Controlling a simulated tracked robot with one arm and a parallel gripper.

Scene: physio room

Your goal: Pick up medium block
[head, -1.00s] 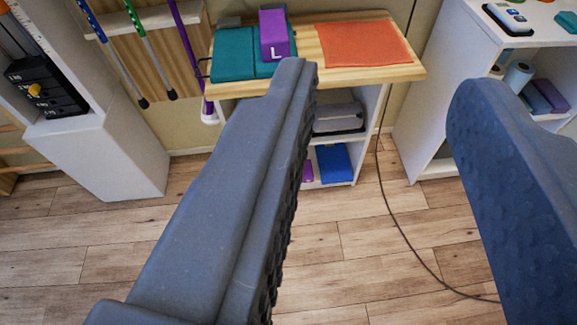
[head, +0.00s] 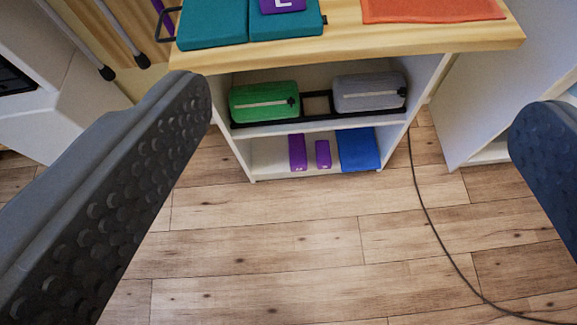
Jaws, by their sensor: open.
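Two purple blocks stand on the bottom shelf of the cabinet: a taller one (head: 297,152) on the left and a smaller one (head: 323,154) beside it. No letter is readable on either; the taller may be the medium block. A third purple block (head: 284,4), marked L, sits on the cabinet top, mostly cut off by the upper picture edge. My gripper (head: 362,100) is wide open and empty, its two dark studded fingers at the left and right of the view. Both lower blocks show between the fingers, farther off and apart from them.
A blue block-like item (head: 360,149) stands right of the purple blocks. Green (head: 264,101) and grey (head: 370,92) cases fill the shelf above. The wooden top (head: 440,45) overhangs, with teal pads (head: 212,25) and an orange cloth (head: 432,9). A black cable (head: 424,208) crosses otherwise clear floor.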

